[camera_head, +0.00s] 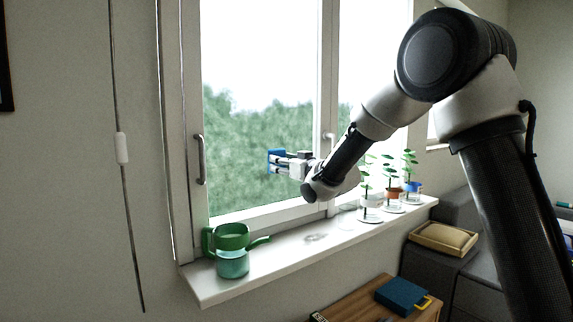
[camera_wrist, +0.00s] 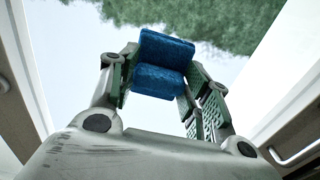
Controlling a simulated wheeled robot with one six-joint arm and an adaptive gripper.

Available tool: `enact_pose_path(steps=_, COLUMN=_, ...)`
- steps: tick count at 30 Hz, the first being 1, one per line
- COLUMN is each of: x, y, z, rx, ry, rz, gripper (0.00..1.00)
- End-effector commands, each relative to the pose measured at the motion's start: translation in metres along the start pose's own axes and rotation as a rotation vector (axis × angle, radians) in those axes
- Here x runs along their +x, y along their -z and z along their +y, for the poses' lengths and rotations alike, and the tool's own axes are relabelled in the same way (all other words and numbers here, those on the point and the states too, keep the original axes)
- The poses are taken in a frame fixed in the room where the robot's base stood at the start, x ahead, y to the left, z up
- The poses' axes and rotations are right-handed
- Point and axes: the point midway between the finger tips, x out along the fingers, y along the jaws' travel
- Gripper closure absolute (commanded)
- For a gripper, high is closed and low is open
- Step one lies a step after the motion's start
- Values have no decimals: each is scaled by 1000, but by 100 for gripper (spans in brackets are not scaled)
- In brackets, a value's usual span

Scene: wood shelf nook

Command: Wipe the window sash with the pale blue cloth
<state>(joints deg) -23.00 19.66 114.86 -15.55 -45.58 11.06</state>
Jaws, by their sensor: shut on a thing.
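The window sash (camera_head: 260,217) has a pale frame around a large pane with green trees behind it. My gripper (camera_head: 280,162) is in front of the lower middle of this pane in the head view. It is shut on a blue cloth (camera_wrist: 162,62), which shows as a folded blue pad between the fingers in the wrist view. The cloth (camera_head: 272,160) appears close to the glass in the head view; I cannot tell whether it touches. The gripper (camera_wrist: 160,88) fills the middle of the wrist view.
On the sill (camera_head: 290,246) stand a green watering can (camera_head: 232,250) at left, a clear glass (camera_head: 347,216) and several potted plants (camera_head: 370,200) at right. Window handles (camera_head: 200,160) jut out. Below are a wooden table (camera_head: 365,300) and a blue box (camera_head: 402,295).

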Motion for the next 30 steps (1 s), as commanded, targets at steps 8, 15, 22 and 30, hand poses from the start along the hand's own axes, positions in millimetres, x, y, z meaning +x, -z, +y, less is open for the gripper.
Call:
enact_pose_path(steps=8, x=2, y=1, z=-22, rx=-1, ry=2, rz=1, gripper=71)
enact_pose_path(steps=15, x=2, y=1, z=-36, rx=-1, ry=4, rz=1, gripper=71)
enact_pose_path(steps=22, x=0, y=0, z=-56, rx=-2, ry=4, rz=1, gripper=71)
enact_pose_path(steps=30, x=0, y=0, z=-67, rx=-1, ry=3, rz=1, gripper=71)
